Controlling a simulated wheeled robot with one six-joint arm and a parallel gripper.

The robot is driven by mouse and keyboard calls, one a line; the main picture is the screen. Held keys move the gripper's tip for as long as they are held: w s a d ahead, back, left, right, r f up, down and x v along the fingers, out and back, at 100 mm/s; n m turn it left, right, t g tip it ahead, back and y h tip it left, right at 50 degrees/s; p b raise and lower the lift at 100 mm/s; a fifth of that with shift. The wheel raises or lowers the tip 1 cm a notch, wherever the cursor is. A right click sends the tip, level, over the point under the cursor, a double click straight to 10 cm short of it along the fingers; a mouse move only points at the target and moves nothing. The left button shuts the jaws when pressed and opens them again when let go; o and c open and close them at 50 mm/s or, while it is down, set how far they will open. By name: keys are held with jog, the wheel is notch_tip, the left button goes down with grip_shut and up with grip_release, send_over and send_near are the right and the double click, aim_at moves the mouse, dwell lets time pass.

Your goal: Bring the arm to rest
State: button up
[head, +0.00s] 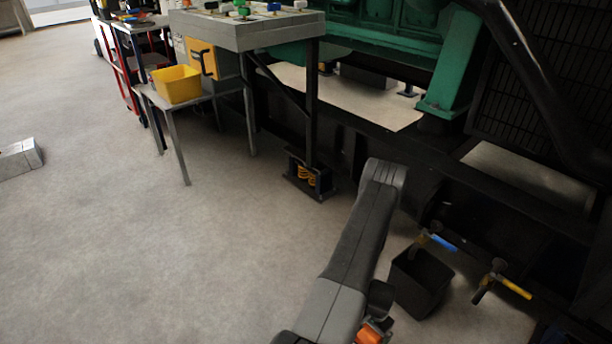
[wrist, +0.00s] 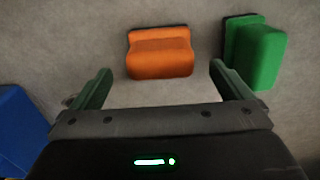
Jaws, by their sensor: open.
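My arm (head: 350,250) rises from the bottom of the head view to a bend near the middle, then folds back down towards the lower edge. My gripper (wrist: 160,70) shows in the wrist view with its two dark green fingers spread wide and nothing held between them. An orange block (wrist: 160,52) lies beyond the fingertips, apart from them as far as I can tell. In the head view the gripper is not clearly visible; an orange piece (head: 368,335) shows at the bottom edge beside my arm.
A green block (wrist: 257,52) and a blue block (wrist: 20,120) flank the gripper. A black bin (head: 420,282) stands by blue-handled (head: 443,243) and yellow-handled (head: 515,288) valves on the right. A table with a yellow bin (head: 177,84) stands back left. The left floor is mostly clear.

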aim_at(370, 333)
notch_tip(370, 333, down, 6)
jog(key=shift+r+b, duration=0.25)
jog(key=shift+b, duration=0.75)
notch_tip(370, 333, up, 3)
jog(key=shift+r+p, duration=0.2)
jog(key=shift+p, duration=0.75)
jog(key=shift+r, duration=0.65)
